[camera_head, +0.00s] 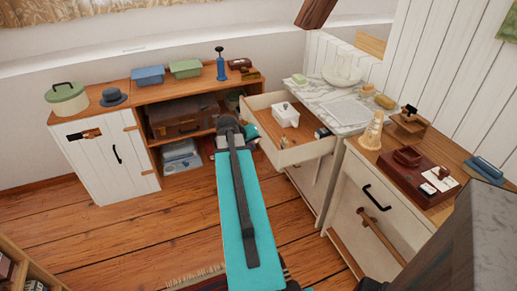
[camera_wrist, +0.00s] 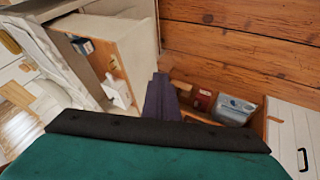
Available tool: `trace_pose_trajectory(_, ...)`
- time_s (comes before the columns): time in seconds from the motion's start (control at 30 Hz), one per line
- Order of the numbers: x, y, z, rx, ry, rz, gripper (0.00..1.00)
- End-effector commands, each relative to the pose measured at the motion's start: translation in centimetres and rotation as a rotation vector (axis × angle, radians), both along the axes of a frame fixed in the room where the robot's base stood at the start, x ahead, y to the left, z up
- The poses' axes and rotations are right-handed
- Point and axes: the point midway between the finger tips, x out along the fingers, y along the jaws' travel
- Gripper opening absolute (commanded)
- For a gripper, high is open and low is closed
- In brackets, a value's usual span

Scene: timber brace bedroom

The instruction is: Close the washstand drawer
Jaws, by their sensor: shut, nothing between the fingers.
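The washstand (camera_head: 345,122) has a pale marble top and a cream body. Its drawer (camera_head: 307,152) stands pulled out toward the left, with a white box (camera_head: 285,115) and small items inside. The drawer (camera_wrist: 136,44) also shows in the wrist view, at the upper left. My gripper (camera_wrist: 160,80) is shut and empty, just outside the drawer's front panel in the wrist view. In the head view, my gripper (camera_head: 249,131) is beside the drawer front, partly hidden by my teal arm. I cannot tell whether it touches the panel.
A low shelf unit (camera_head: 190,88) with boxes and a white cupboard door stands behind at the left. A wooden-topped cabinet (camera_head: 385,205) with a dark red case (camera_head: 418,178) stands at the right. The wooden floor (camera_head: 130,235) is open at the left.

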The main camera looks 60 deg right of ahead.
Motion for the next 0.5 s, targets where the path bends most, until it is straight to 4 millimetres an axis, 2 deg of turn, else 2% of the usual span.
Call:
trace_pose_trajectory(0.27,0.1,-1.4,-1.8,0.001,0.001,-0.001,0.0)
trace_pose_trajectory(0.5,0.2,-3.2,-4.1,0.001,0.002,0.0,0.0)
